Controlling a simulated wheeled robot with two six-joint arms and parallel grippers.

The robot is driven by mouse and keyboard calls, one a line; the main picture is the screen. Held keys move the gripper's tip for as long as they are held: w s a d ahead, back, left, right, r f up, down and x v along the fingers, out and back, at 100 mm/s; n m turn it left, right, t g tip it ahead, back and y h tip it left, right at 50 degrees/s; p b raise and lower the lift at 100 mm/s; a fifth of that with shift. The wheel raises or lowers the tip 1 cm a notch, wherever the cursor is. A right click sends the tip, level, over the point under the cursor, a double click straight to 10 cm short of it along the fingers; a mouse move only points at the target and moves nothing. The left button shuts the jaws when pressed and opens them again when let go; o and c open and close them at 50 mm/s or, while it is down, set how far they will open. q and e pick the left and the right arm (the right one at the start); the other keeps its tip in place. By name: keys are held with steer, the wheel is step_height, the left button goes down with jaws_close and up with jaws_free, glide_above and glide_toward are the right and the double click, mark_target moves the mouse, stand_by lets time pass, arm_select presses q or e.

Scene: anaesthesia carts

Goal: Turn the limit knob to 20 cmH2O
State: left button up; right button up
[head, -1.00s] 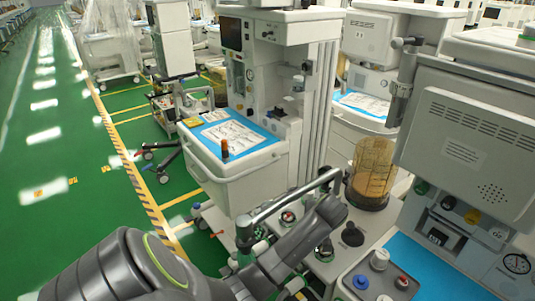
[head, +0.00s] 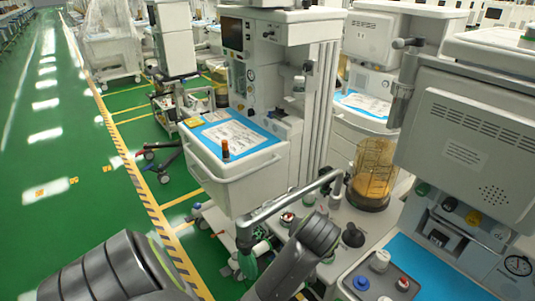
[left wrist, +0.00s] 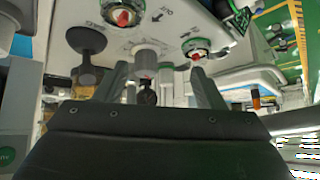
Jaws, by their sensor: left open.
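My left gripper (left wrist: 158,88) is open in the left wrist view, its two fingers pointing at the underside or face of a pale machine panel. A grey cylindrical knob or post (left wrist: 152,55) stands between and beyond the fingertips, with a small dark part below it; I see no contact. Two red-centred round knobs sit on the panel, one above (left wrist: 123,17) and one at right (left wrist: 197,47). A black mushroom-shaped part (left wrist: 86,40) is at left. Which is the limit knob, and its scale, cannot be read. In the head view my left arm hides the gripper.
A grey rail (head: 290,205) crosses close to my arm. An amber canister (head: 372,172) and a black knob (head: 353,236) stand on the machine ledge. A panel with a blue knob (head: 361,283) is at lower right. Green floor is open at left.

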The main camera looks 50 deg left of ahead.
arm_select(q)
steer(key=s+f+m+g+h, duration=0.1)
steer(key=s+f, duration=0.4)
steer(key=s, duration=0.2)
steer(key=s+f+m+g+h+p, duration=0.1)
steer(key=s+f, duration=0.3)
steer(key=s, duration=0.4)
steer(key=shift+s+f+m, duration=0.2)
steer(key=shift+f+m, duration=0.15)
steer(key=shift+m, duration=0.45)
steer(key=shift+a+f, duration=0.1)
steer(key=s+f+m+g+h, duration=0.1)
steer(key=s+f, duration=0.2)
steer(key=f, duration=0.9)
steer(key=s+f+m+g, duration=0.1)
steer(key=s+f, duration=0.1)
steer(key=f, duration=1.1)
steer(key=s+f, duration=0.6)
steer(key=s, duration=0.4)
steer(key=s+d+f+g+h, duration=0.1)
steer(key=s+f, duration=0.6)
steer(key=s, duration=0.3)
steer(key=shift+d+f, duration=0.15)
steer(key=shift+f, duration=0.1)
